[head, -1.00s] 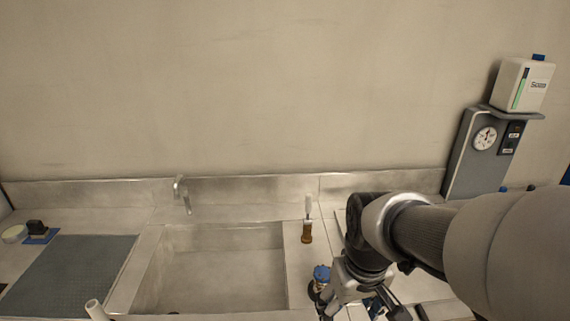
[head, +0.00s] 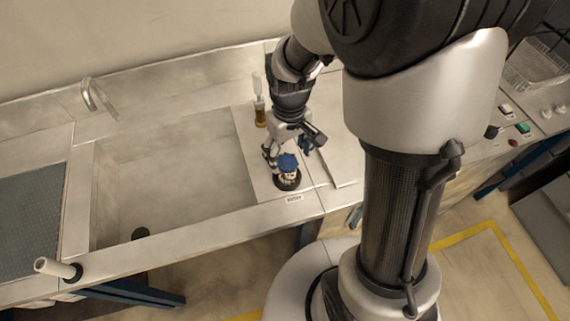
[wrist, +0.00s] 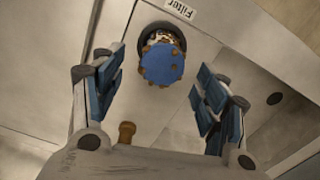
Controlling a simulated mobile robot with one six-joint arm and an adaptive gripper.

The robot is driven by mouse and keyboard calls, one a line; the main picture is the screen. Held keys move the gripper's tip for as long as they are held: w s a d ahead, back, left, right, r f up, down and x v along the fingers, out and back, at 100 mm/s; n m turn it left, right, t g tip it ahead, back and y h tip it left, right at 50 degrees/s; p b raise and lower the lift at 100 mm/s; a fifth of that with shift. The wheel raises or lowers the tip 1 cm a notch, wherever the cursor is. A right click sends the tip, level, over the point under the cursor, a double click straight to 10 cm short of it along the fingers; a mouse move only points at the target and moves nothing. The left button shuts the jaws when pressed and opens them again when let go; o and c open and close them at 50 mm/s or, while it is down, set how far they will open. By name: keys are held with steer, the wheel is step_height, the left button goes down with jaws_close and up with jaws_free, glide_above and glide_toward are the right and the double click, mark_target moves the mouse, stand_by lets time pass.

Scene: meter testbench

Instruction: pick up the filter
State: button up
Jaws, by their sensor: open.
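The filter (head: 288,163) has a blue cap with brownish, knobbly edges and a pale part below it. It stands in a black round holder (head: 287,183) near the front edge of the counter, right of the sink. In the wrist view the filter (wrist: 163,65) is at top centre, by a label reading "Filter" (wrist: 181,9). My gripper (head: 285,152) is open and empty, close to the filter. In the wrist view its blue-padded fingers are spread to the left and right of the cap, with visible gaps. Contact is not visible.
An amber bottle (head: 260,112) with a pale top stands behind my gripper. The sink (head: 160,190) with a faucet (head: 97,97) lies to the left. The counter's front edge is close to the holder.

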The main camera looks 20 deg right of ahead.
mark_target(287, 169)
step_height(287, 169, down, 8)
steer(key=b, duration=0.3)
steer(key=shift+a+f, duration=0.15)
steer(key=shift+c, duration=0.3)
steer(key=c, duration=1.2)
steer(key=shift+o, duration=0.2)
steer(key=shift+r, duration=0.2)
